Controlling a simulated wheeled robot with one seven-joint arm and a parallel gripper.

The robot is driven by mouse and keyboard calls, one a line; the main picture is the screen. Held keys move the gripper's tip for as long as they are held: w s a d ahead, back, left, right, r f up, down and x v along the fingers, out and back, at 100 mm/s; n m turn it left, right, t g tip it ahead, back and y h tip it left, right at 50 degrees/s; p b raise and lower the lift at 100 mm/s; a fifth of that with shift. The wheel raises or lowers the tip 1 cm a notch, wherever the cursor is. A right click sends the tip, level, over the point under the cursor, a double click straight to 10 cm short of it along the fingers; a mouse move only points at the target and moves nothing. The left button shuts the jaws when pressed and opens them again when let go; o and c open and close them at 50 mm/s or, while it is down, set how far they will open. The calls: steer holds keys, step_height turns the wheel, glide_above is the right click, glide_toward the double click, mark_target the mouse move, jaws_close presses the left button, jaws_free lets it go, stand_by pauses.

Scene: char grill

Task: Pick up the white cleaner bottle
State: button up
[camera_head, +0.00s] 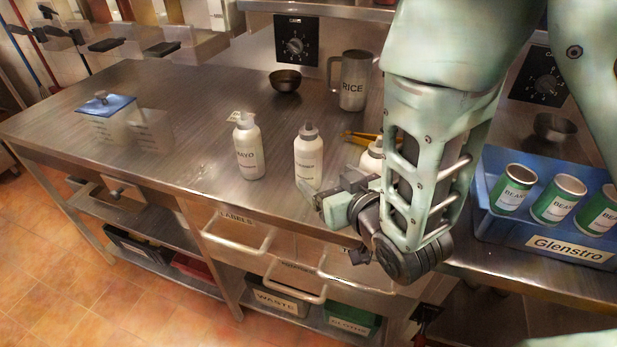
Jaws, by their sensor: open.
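Three white bottles stand upright near the front edge of the steel counter. The middle bottle (308,160) has a grey cap and small label text that I cannot read. The right bottle (371,158) is partly hidden by my arm, and its label is not legible. I cannot tell by label which one is the cleaner. My gripper (328,203) is open and empty, at the counter's front edge, just below and right of the middle bottle in the picture.
A steel jug marked "RICE" (354,80) and a dark bowl (285,80) stand behind. A yellow-handled tool (357,137) lies behind the right bottle. A blue crate (481,210) with several green cans is at right. The counter (200,110) left of the bottles is mostly clear.

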mark_target(308, 160)
steer(key=b, duration=0.3)
steer(key=shift+w+a+f, duration=0.2)
steer(key=shift+w+f, duration=0.15)
steer(key=shift+f, duration=0.05)
steer(key=b, duration=0.3)
steer(key=shift+w, duration=0.25)
steer(key=x, duration=0.3)
steer(key=shift+w+a+r+p, duration=0.15)
steer(key=shift+w+p, duration=0.1)
steer(key=shift+p, duration=0.15)
steer(key=shift+d+p+x, duration=0.1)
steer(key=shift+p+x, duration=0.3)
steer(key=shift+x, duration=1.25)
steer(key=shift+d+p+x, duration=0.15)
steer(key=shift+p+x, duration=0.2)
steer(key=shift+x, duration=1.3)
steer(key=c, duration=1.2)
steer(key=shift+c, duration=0.6)
